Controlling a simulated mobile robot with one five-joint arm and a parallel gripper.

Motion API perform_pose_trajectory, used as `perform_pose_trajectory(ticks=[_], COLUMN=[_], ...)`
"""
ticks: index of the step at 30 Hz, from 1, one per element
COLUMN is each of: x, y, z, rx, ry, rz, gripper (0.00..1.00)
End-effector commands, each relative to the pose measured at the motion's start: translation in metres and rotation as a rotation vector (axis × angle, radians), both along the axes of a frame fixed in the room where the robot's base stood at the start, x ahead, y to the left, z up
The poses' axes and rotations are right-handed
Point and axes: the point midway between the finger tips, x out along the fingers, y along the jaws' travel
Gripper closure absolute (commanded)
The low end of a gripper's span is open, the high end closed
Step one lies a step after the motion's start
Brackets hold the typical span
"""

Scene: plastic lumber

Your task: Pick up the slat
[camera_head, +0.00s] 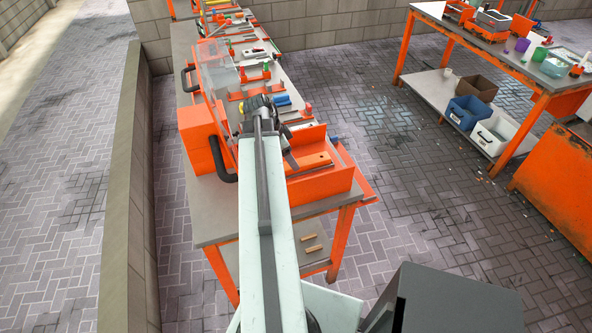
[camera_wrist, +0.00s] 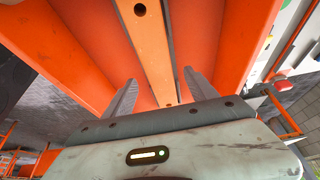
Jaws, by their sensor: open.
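The slat (camera_wrist: 150,45) is a long, flat, light-orange strip with dark holes, lying in a deeper-orange, walled holder (camera_wrist: 88,40) in the wrist view. My gripper (camera_wrist: 160,82) is open, its two grey fingers apart, one on each side of the slat's near part in the picture. I cannot tell whether the fingers touch it or how far above it they are. In the head view the orange holder (camera_head: 335,178) is at the near end of the workbench, and my arm partly hides it.
The long workbench (camera_head: 222,212) carries orange fixtures and tools. Two small tan pieces (camera_head: 309,237) lie on its lower shelf. A low wall (camera_head: 125,170) runs along the left. A second orange table (camera_head: 470,50) with bins below stands right, with open paved floor (camera_head: 420,180) between.

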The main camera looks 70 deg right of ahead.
Motion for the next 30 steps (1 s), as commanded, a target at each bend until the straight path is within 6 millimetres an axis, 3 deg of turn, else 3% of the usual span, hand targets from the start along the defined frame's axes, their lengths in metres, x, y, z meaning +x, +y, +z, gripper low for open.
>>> perform_pose_trajectory(ticks=[1,4,12,19,30], x=[-0.003,-0.008,-0.01,-0.011,-0.011], y=[-0.002,-0.007,-0.008,-0.008,-0.008], z=[-0.018,-0.032,-0.031,-0.031,-0.026], rx=[0.0,0.0,0.0,0.0,0.0], ry=[0.0,0.0,0.0,0.0,0.0], rz=[-0.002,-0.003,-0.001,-0.002,-0.002], gripper=[0.34,0.34,0.34,0.98,1.0])
